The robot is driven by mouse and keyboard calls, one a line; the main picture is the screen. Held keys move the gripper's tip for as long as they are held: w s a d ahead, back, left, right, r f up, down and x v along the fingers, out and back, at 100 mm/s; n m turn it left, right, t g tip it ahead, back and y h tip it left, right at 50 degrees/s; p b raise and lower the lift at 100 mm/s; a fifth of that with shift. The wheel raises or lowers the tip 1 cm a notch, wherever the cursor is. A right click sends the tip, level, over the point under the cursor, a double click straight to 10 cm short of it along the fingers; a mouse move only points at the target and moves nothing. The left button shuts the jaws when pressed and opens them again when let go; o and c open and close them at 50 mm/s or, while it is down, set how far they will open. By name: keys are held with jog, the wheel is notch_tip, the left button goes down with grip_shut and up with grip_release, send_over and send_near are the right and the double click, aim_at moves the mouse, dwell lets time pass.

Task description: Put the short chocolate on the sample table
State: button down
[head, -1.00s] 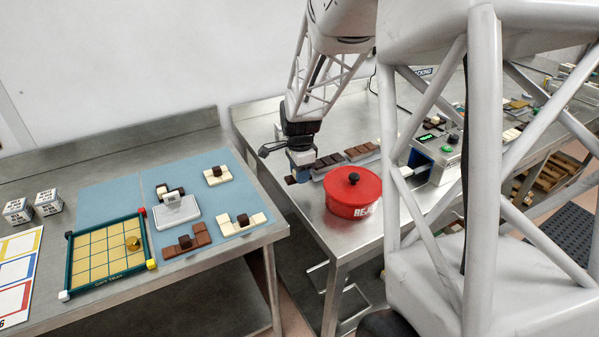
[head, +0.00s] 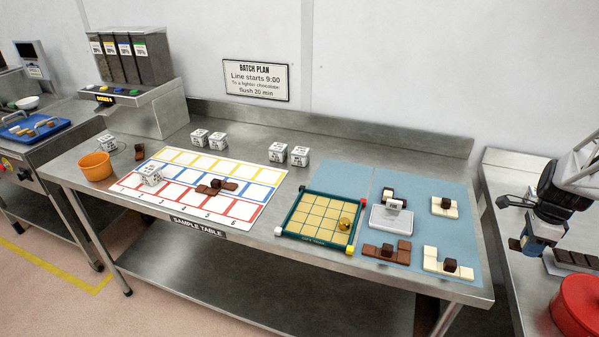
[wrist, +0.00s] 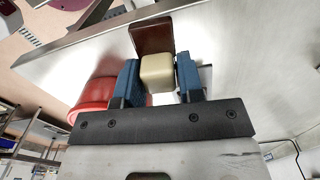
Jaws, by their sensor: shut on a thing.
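My gripper (wrist: 158,82) is shut on a cream cube in the wrist view. A dark brown chocolate piece (wrist: 152,37) shows right behind the cube and seems joined to it. In the head view my gripper (head: 535,246) is at the right edge, over the neighbouring steel bench, with the brown chocolate (head: 515,244) just showing beside its fingers. The sample table (head: 130,254) is the long steel table at the middle and left, with its name on the front edge. My gripper is to the right of this table.
A red lidded pot (head: 578,308) stands near my gripper. The sample table bears a blue mat (head: 340,178) with several chocolate pieces, a green-framed grid tray (head: 292,226), a coloured-square sheet (head: 140,182), an orange bowl (head: 95,166) and white cubes (head: 278,152). Bare steel shows between them.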

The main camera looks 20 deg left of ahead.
jog(key=shift+n, duration=0.3)
jog(key=w+a+r, duration=0.1)
jog(key=w+a, duration=0.4)
jog(key=w+a+r, duration=0.1)
jog(key=w+a, duration=0.4)
jog(key=w, duration=0.1)
jog(key=w+a+r, duration=0.1)
jog(key=w+a, duration=0.4)
jog(key=w, duration=0.1)
jog(key=shift+w+a, duration=0.1)
jog(key=shift+w, duration=0.15)
jog(key=r, duration=0.2)
send_over(398, 180)
jog(key=shift+w+n, duration=0.15)
jog(key=shift+n, duration=0.15)
jog(key=shift+f, duration=0.2)
jog(key=shift+f, duration=2.4)
jog(key=shift+f, duration=2.45)
jog(key=shift+f, duration=0.15)
jog(key=c, duration=0.7)
grip_release()
jog(key=shift+c, duration=0.2)
